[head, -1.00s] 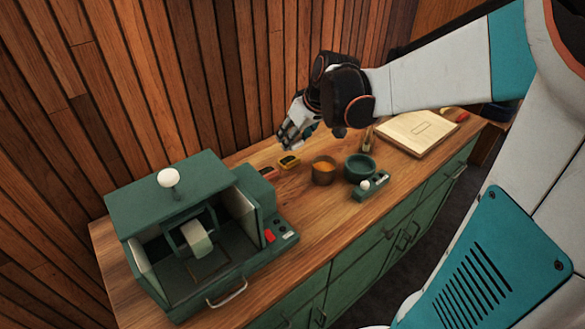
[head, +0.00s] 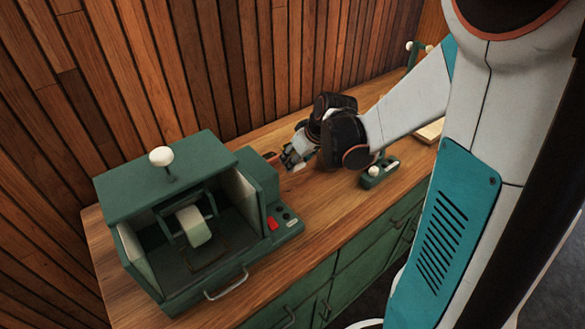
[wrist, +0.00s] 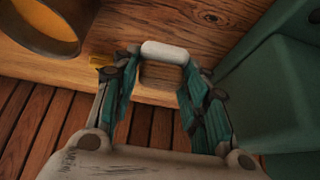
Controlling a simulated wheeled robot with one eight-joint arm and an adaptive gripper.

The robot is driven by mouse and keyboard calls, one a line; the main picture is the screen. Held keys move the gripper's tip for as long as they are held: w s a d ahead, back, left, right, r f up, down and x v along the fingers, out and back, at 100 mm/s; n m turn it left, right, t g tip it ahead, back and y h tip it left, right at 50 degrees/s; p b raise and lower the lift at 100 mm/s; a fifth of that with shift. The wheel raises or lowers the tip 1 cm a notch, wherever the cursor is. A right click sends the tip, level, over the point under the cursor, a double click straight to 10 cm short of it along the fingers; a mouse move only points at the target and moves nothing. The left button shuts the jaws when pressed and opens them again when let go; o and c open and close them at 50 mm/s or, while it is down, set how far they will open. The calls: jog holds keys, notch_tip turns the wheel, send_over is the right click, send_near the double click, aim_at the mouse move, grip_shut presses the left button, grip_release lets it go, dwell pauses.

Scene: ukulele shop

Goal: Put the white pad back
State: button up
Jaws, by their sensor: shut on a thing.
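My gripper (head: 291,163) is low over the wooden counter, right of the green machine. In the wrist view its teal fingers (wrist: 163,62) are closed on a small white rounded piece, which looks like the white pad (wrist: 164,51). The pad lies crosswise between the fingertips. The wooden counter shows behind it. The head view does not show the pad clearly. The green machine (head: 125,196) has an open front, with a pale wheel-like part (head: 194,226) inside and a white knob (head: 160,156) on top.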

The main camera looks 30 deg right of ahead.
aim_at(299, 165)
jog(key=shift+f+b, duration=0.85)
jog(key=shift+f, duration=1.3)
jog(key=shift+f, duration=0.2)
jog(key=o, duration=0.9)
jog(key=shift+o, duration=0.2)
jog(key=shift+r, duration=0.1)
jog(key=shift+r, duration=0.25)
jog(key=p+v, duration=0.4)
jog(key=v, duration=0.7)
jog(key=shift+s+r+p, duration=0.25)
jog(key=shift+s+p, duration=0.05)
jog(key=shift+s, duration=0.05)
jog(key=shift+s, duration=0.1)
